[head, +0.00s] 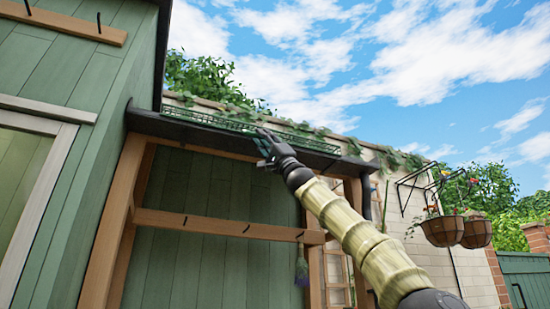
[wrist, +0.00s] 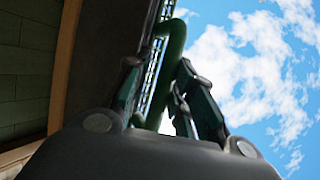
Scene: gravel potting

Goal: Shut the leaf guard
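The leaf guard (head: 225,122) is a long green mesh strip along the top of the black gutter (head: 150,122) in the head view. Its mesh stands visible above the gutter's edge, apparently raised; its exact angle is hard to tell. My gripper (head: 264,146) is up at the middle of the guard. In the wrist view the mesh (wrist: 152,75) runs upward behind a thick curved green bar (wrist: 172,62), which looks like a handle. The bar lies between the two fingers of my gripper (wrist: 160,95).
A green plank wall with a wooden frame (head: 215,226) and hooks is below the gutter. A green shed wall (head: 90,160) stands close at left. Ivy (head: 215,85) hangs over the pale wall behind. Hanging baskets (head: 442,231) are at right. Open sky is above.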

